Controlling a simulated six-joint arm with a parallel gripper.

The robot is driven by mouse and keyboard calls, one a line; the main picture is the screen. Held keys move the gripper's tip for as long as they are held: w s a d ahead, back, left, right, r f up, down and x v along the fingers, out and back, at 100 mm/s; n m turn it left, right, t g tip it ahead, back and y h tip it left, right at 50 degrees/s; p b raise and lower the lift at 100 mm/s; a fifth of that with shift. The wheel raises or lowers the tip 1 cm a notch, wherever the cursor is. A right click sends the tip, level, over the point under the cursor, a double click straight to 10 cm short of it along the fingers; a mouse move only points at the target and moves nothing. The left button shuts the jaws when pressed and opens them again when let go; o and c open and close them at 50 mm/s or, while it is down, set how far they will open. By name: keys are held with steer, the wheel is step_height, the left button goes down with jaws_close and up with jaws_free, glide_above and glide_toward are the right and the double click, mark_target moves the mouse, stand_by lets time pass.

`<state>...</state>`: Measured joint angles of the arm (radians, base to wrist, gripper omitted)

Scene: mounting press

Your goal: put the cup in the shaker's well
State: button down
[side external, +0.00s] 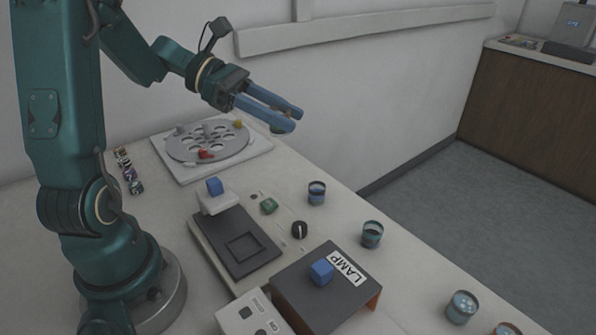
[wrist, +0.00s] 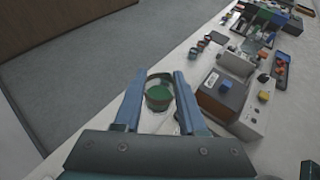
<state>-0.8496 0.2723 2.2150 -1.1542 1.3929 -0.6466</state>
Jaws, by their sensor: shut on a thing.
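My gripper (side external: 298,120) is shut on a cup with green contents (wrist: 158,97), which sits between the two finger ends in the wrist view. In the side view the fingers hide nearly all of the cup. There my gripper is raised in the air, pointing right, near the back edge of the table. What looks like the shaker (side external: 262,262) is a low device with a dark plate and a square recessed well (side external: 243,247). The well looks empty, and it is in front of and below my gripper, apart from the cup.
A dark box marked LAMP (side external: 335,292) with a blue block stands right of the plate. Several other cups stand along the table edge, one at the back (side external: 317,193). A round rotor with holes (side external: 210,143) lies behind. A knob (side external: 299,230) is beside the shaker.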

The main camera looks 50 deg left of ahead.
steer(key=shift+s+d+r, duration=0.8)
steer(key=shift+r, duration=1.8)
steer(key=s+d+f+m+g+h, duration=0.3)
steer(key=s+d+f+m+g, duration=0.1)
steer(key=s+d+m+g, duration=0.4)
steer(key=s+d+f+m+g+y, duration=0.1)
steer(key=s+f+m+g+y, duration=0.3)
steer(key=s+m+g+y, duration=0.7)
steer(key=w+a+r+m+t+y, duration=0.15)
steer(key=a+m+y, duration=0.25)
steer(key=m+y, duration=0.4)
steer(key=a+f+m+t+y, duration=0.1)
steer(key=a+m+t+y, duration=0.15)
steer(key=m+y, duration=0.5)
steer(key=w+r+m+t, duration=0.8)
steer(key=m+t, duration=0.5)
steer(key=shift+g, duration=0.4)
steer(key=shift+s+d+f, duration=0.1)
steer(key=shift+d+f, duration=0.05)
steer(key=shift+f, duration=4.75)
steer(key=shift+s+d+f, duration=0.1)
steer(key=shift+d+f, duration=0.05)
steer(key=shift+f, duration=4.75)
